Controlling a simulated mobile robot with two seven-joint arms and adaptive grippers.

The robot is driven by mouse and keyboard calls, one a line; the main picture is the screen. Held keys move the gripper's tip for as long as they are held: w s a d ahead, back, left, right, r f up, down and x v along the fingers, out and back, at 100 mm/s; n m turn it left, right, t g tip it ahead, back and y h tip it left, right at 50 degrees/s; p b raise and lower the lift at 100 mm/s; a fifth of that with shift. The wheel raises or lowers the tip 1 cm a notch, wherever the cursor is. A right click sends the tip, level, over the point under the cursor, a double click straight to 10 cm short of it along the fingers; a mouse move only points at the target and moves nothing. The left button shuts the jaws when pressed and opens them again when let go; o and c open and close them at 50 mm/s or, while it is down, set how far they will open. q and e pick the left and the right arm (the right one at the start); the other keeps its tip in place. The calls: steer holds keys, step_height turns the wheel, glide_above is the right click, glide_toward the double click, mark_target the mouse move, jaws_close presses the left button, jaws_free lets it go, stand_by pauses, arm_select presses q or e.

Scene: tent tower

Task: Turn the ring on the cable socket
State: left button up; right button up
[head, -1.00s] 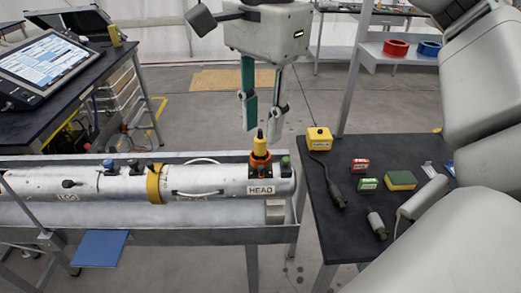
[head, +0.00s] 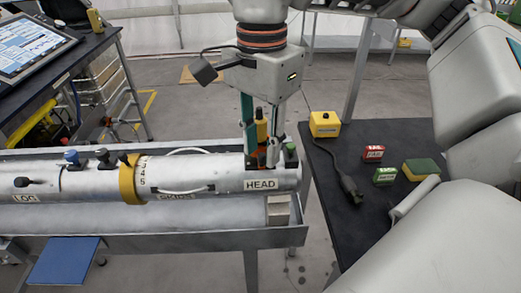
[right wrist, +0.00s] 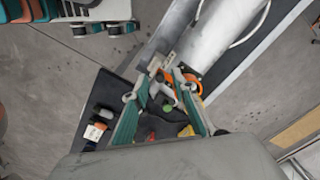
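The silver cylinder (head: 225,173) lies in a long grey trough, with its end labelled HEAD at the right. On top near that end stands the cable socket with an orange ring, and a yellow plug with a dark tip (head: 262,128) rises from it. My right gripper (head: 262,156) points down over it, its two green-padded fingers apart on either side of the plug. The fingers partly hide the ring; contact cannot be made out. In the right wrist view the orange ring (right wrist: 193,86) shows by the right finger. My left gripper is not in view.
A white handle and a yellow band (head: 130,180) are on the cylinder further left. The dark table (head: 400,155) at right holds a yellow box (head: 324,124), a black cable connector and small coloured blocks.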

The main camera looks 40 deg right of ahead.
steer(key=shift+f, duration=0.65)
jaws_close()
